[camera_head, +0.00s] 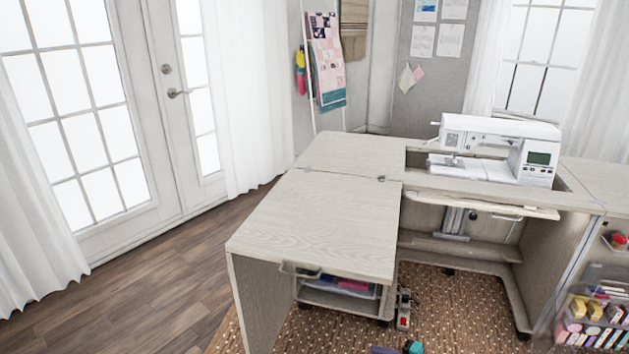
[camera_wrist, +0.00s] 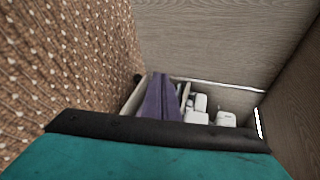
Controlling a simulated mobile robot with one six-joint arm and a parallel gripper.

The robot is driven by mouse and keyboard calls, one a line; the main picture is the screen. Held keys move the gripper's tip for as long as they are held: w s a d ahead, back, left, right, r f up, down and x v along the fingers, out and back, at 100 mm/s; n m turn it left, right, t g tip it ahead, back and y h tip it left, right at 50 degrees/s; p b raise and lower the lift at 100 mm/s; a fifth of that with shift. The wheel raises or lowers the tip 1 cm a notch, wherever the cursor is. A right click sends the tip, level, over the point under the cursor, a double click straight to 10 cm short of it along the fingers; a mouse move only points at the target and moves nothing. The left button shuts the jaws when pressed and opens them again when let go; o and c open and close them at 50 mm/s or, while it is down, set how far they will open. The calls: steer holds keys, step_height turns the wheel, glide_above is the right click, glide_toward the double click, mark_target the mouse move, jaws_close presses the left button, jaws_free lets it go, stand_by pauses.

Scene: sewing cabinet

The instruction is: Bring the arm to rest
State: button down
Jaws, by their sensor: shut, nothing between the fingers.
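A teal surface with a black edge (camera_wrist: 150,158) fills the bottom of the wrist view, very close to the camera. I cannot tell what it belongs to. Teal and dark purple shapes (camera_head: 414,347) also show at the bottom edge of the head view, cut off by the frame.
The sewing cabinet (camera_head: 330,225) fills the middle, with a white sewing machine (camera_head: 495,147) at its back right. A power strip (camera_head: 404,308) stands by the drawer unit. A clear organizer (camera_head: 597,325) is at the lower right. Wood floor (camera_head: 170,290) lies free at left.

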steer(key=s+a+r+n+g+h+p, duration=0.2)
steer(key=s+a+n+g+p, duration=0.4)
steer(key=s+a+g+p, duration=0.85)
steer(key=s+d+n+h, duration=0.1)
steer(key=s+d+h, duration=0.3)
steer(key=s, duration=0.5)
steer(key=s+d+n+h, duration=0.1)
steer(key=s+d+h, duration=0.4)
steer(key=s, duration=0.5)
steer(key=shift+s+d+r+n+t, duration=0.15)
steer(key=shift+d+r+n+t, duration=0.2)
steer(key=shift+d, duration=0.35)
steer(key=shift+f, duration=0.1)
